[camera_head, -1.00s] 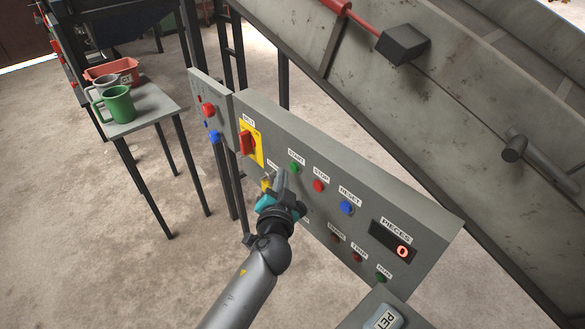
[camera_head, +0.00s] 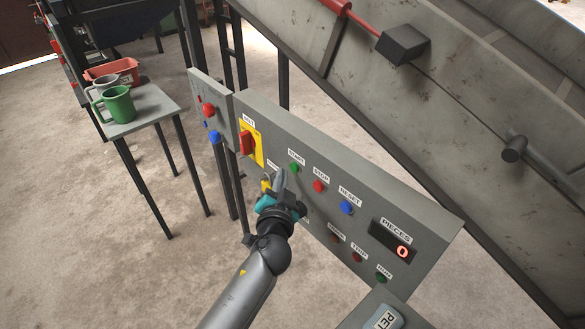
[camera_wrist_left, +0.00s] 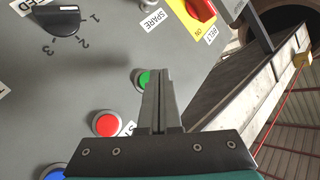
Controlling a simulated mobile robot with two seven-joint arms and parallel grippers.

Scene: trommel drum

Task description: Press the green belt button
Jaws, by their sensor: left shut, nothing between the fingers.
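The green button (camera_head: 294,168) sits under the START label on the grey control panel (camera_head: 370,203). In the left wrist view the green button (camera_wrist_left: 143,79) is partly hidden behind my fingers. My left gripper (camera_head: 281,174) is shut and empty, its tips in front of the panel close to the green button and slightly left of it in the head view. I cannot tell whether the tips touch the panel. My right gripper is not in view.
The red stop button (camera_head: 319,186) and blue reset button (camera_head: 346,208) lie right of the green one. A red belt switch on a yellow plate (camera_head: 249,143) is left. A small table (camera_head: 150,112) holds mugs and a red tray. The conveyor frame (camera_head: 440,110) rises behind.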

